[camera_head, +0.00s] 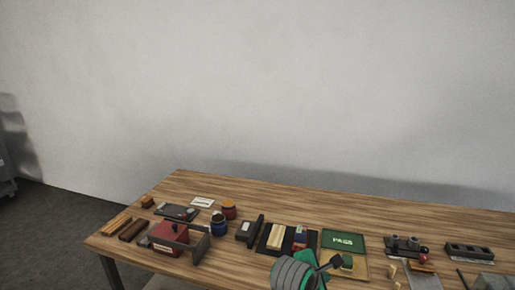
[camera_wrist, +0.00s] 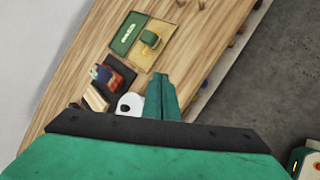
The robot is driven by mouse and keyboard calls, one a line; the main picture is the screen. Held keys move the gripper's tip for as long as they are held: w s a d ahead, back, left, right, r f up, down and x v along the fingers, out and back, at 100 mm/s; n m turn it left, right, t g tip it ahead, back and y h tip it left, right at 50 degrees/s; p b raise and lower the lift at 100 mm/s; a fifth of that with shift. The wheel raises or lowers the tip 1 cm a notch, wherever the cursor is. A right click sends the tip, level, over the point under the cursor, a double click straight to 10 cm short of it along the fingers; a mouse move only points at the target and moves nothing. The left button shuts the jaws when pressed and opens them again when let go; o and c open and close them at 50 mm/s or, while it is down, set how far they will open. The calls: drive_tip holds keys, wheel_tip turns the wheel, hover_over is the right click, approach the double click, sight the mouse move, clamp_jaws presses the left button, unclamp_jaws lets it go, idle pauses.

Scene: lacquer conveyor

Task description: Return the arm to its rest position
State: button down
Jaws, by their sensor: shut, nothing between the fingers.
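My gripper (camera_wrist: 161,78) shows in the wrist view as two green fingers closed together, with nothing between them. It hangs over the wooden table (camera_wrist: 190,45), close to the table's front edge. In the head view part of my grey and green arm shows at the bottom centre, over the front of the wooden table (camera_head: 310,200). My fingertips cannot be made out clearly there. A rest position is not marked in either view.
A green PASS tray (camera_head: 343,239) adjoins a yellow tray (camera_head: 361,268) holding a small green block (camera_wrist: 150,38). A black tray (camera_head: 266,238) with blocks lies left of them. A red box (camera_head: 168,236) and jars (camera_head: 219,225) stand further left. Dark fixtures (camera_head: 470,252) stand right.

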drive_tip(key=s+f+m+t, duration=0.3)
drive_tip(key=s+f, duration=0.4)
drive_tip(key=f, duration=0.6)
drive_tip(key=s+a+f+m+t+y, duration=0.25)
drive_tip(key=s+a+f, duration=0.45)
drive_tip(key=s, duration=0.4)
drive_tip(key=s+a+r+m+t+y, duration=0.1)
drive_tip(key=s+a+m, duration=0.3)
drive_tip(key=s, duration=0.4)
drive_tip(key=s+a+r+m+t+y, duration=0.1)
drive_tip(key=s+a+r+m, duration=0.2)
drive_tip(key=s, duration=0.6)
drive_tip(key=s+a+r+m+t+y, duration=0.1)
drive_tip(key=s+a+m, duration=0.4)
drive_tip(key=s, duration=0.4)
drive_tip(key=shift+s+r+m+y, duration=0.15)
drive_tip(key=shift+r+m+y, duration=0.25)
drive_tip(key=shift+m, duration=0.15)
